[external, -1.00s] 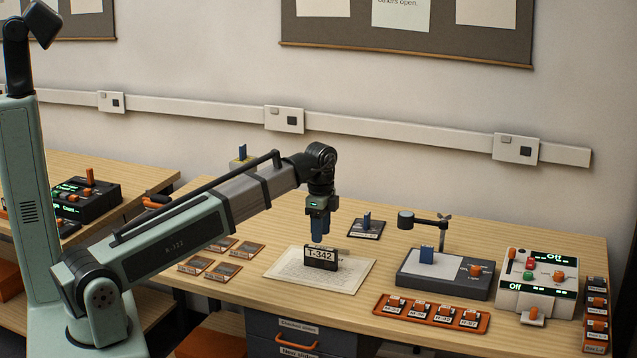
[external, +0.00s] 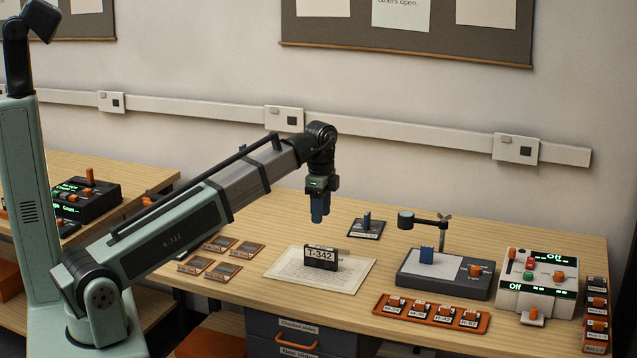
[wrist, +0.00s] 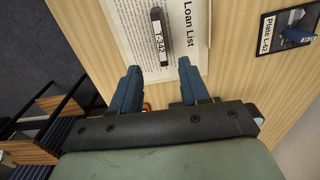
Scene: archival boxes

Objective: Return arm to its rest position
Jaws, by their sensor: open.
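My gripper (external: 320,215) hangs pointing down from the raised arm, above the bench and over the back of the white sheet. In the wrist view its two blue fingers (wrist: 158,88) are spread apart with nothing between them. A black block labelled T-342 (external: 320,258) stands on the white sheet (external: 345,277), below and apart from my fingers. The wrist view shows the sheet headed "Loan List" (wrist: 188,30) and the T-342 block (wrist: 159,32) on it, beyond the fingertips.
A blue-handled plate (external: 367,226) lies right of my gripper. A grey device (external: 425,284) with a lamp arm, an orange tray (external: 430,313) of labelled pieces and a white control box (external: 530,300) stand further right. Several small plates (external: 220,244) lie left of the sheet.

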